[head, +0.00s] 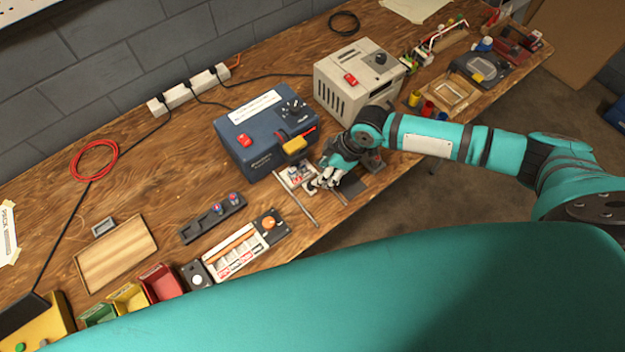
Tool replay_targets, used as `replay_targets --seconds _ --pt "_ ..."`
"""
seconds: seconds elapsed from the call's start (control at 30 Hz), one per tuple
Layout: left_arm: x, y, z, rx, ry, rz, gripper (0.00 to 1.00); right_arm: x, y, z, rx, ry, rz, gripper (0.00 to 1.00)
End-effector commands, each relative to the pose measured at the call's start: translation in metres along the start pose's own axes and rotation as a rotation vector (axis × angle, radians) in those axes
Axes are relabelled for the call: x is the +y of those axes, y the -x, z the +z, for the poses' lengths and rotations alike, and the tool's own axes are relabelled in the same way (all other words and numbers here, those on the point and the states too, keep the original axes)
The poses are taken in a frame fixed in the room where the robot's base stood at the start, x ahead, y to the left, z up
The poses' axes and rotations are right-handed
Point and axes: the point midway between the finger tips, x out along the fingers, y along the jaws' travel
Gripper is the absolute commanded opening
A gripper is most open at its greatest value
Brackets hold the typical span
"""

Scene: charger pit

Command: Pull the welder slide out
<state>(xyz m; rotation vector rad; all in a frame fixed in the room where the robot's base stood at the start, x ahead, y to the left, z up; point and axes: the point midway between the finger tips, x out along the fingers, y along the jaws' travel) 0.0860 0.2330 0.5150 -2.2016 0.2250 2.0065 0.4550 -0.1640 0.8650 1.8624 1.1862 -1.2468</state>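The blue box (258,153), which looks like the welder, stands mid-bench with a white label, a red button, a dark knob and a yellow block on its front side. A small light tray with rails (307,212), apparently the slide, lies at its front and carries small red and white parts. My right gripper (318,187) is low at the tray's right side, fingers down. It partly hides the tray, and I cannot tell whether it touches it or how far its fingers are apart. My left gripper is not in view.
A beige box (334,87) stands behind my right arm. A dark rack (212,218), a parts tray (236,256) and coloured bins (160,283) lie to the left. A wooden tray (117,254) lies farther left. The bench's front edge runs close by the slide.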

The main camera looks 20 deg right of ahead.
Motion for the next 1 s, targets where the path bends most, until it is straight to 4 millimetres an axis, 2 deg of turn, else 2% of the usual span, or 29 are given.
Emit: replay_targets --seconds 0.2,0.4,0.57,0.8,0.87,1.0 --pt "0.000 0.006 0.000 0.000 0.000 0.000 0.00 -0.001 -0.046 -0.001 0.000 -0.001 -0.001 0.45" --pt "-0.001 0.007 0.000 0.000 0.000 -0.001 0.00 0.000 -0.073 -0.001 0.000 -0.001 0.000 0.45" --pt "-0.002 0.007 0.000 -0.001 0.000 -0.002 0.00 0.000 -0.081 0.000 0.000 0.000 0.000 0.45" --pt "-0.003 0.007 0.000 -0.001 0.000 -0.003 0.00 0.000 -0.082 0.000 0.000 0.000 0.001 0.45" --pt "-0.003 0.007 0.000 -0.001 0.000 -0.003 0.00 0.000 -0.082 0.000 0.000 0.000 0.001 0.40" --pt "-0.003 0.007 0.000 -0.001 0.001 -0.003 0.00 0.000 -0.082 0.000 0.000 0.000 0.001 0.22"
